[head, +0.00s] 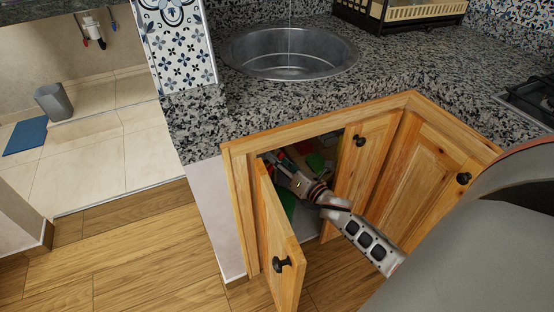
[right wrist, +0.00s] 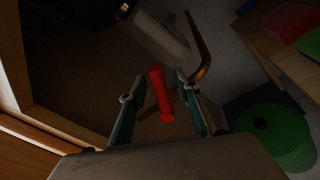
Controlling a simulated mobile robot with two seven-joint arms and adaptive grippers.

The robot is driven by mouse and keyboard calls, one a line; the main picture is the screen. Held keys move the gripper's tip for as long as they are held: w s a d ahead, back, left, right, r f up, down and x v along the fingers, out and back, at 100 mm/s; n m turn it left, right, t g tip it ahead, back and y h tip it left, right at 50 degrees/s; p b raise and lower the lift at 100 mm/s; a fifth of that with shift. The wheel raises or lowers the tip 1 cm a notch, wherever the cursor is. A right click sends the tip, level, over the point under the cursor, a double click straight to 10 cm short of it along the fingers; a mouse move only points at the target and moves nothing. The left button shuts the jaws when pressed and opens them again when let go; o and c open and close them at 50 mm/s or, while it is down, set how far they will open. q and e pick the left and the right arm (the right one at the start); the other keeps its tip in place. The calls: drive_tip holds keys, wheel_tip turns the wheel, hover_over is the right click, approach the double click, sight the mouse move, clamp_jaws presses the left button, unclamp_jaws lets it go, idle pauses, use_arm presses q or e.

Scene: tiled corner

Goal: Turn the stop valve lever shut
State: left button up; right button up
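The red stop valve lever (right wrist: 161,93) lies between the fingers of my right gripper (right wrist: 156,88) in the right wrist view. The gripper is open, with a gap visible on both sides of the lever. A curved copper-coloured pipe (right wrist: 201,48) and a pale cylinder (right wrist: 160,36) are just beyond the lever. In the head view my right gripper (head: 277,162) reaches into the open cabinet under the sink, and the lever is hard to make out there. The valve body is dark and mostly hidden. My left gripper is not in view.
The cabinet's left door (head: 277,240) stands open beside my right arm; the cabinet frame (head: 318,125) surrounds the opening. A green round object (right wrist: 279,139) is right of the gripper. A thin water stream falls into the sink (head: 255,62).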

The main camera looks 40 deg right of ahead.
drive_tip(key=shift+w, duration=0.1)
clamp_jaws()
